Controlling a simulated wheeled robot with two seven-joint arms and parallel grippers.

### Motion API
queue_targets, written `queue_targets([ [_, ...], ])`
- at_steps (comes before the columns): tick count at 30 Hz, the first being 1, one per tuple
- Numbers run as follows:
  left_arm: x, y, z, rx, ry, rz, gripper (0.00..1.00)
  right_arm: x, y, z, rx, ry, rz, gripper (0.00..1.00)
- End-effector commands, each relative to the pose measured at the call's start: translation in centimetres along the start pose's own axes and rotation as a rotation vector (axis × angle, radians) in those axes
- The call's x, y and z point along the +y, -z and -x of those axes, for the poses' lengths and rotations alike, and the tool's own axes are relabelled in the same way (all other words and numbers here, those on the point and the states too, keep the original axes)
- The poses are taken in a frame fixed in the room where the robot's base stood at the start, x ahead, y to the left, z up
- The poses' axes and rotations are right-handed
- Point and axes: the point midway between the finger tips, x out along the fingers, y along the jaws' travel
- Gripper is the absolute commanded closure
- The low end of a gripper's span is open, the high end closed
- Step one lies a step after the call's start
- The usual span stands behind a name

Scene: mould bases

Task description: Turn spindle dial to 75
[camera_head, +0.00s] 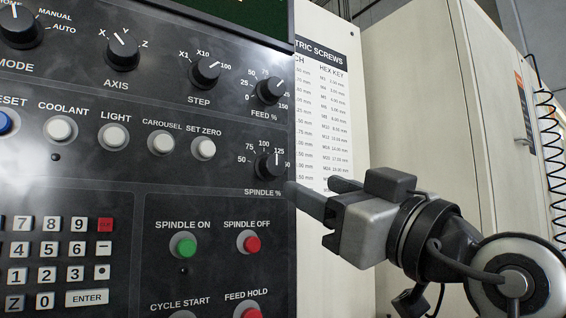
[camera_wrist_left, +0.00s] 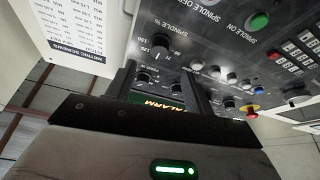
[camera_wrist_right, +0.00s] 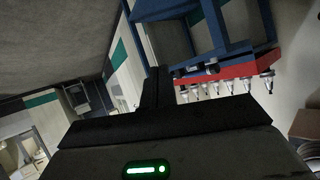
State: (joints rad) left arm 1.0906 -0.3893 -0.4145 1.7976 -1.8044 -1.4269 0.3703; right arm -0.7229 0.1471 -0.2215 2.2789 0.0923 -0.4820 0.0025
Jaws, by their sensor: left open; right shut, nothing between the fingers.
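The spindle dial (camera_head: 269,166) is a black knob with a white pointer line, at the right edge of the dark control panel, above the SPINDLE % label. Its pointer is roughly upward, in the 100 to 125 part of the scale; the exact value is hard to read. My left gripper (camera_head: 311,187) is open and empty, just right of the dial and apart from it. In the left wrist view the dial (camera_wrist_left: 160,51) shows upside down beyond the open fingers (camera_wrist_left: 163,92). My right gripper (camera_wrist_right: 156,88) is shut and empty, away from the panel.
The feed dial (camera_head: 271,90) is close above the spindle dial. The green spindle on button (camera_head: 183,246) and red spindle off button (camera_head: 249,241) are below. A screw chart (camera_head: 324,110) hangs behind the panel edge. In the right wrist view a blue frame (camera_wrist_right: 205,30) has a red tool shelf (camera_wrist_right: 235,70).

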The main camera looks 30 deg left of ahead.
Motion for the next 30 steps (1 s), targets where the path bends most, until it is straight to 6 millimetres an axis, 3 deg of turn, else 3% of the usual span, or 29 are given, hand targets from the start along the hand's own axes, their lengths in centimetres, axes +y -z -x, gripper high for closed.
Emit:
queue_targets([
  [1,0.0,0.5,-1.5,-0.001,0.004,-0.001,0.47,-0.1,0.7,0.3,-0.005,-0.001,-0.002,1.00],
  [6,0.0,0.5,-5.0,0.001,0.003,-0.002,0.47,-0.1,1.3,0.6,-0.023,-0.004,-0.015,1.00],
  [12,0.1,0.3,-7.8,0.001,0.001,-0.001,0.47,-0.1,1.6,0.8,-0.038,-0.007,-0.029,1.00],
  [25,0.0,0.0,-8.7,0.001,-0.001,0.000,0.47,0.1,1.6,0.6,-0.040,-0.011,-0.028,1.00],
  [26,0.0,0.0,-8.7,0.001,-0.001,0.000,0.50,0.1,1.6,0.6,-0.039,-0.011,-0.028,1.00],
  [30,0.0,0.0,-8.7,0.001,-0.001,0.000,0.89,0.1,1.6,0.6,-0.039,-0.011,-0.027,1.00],
])
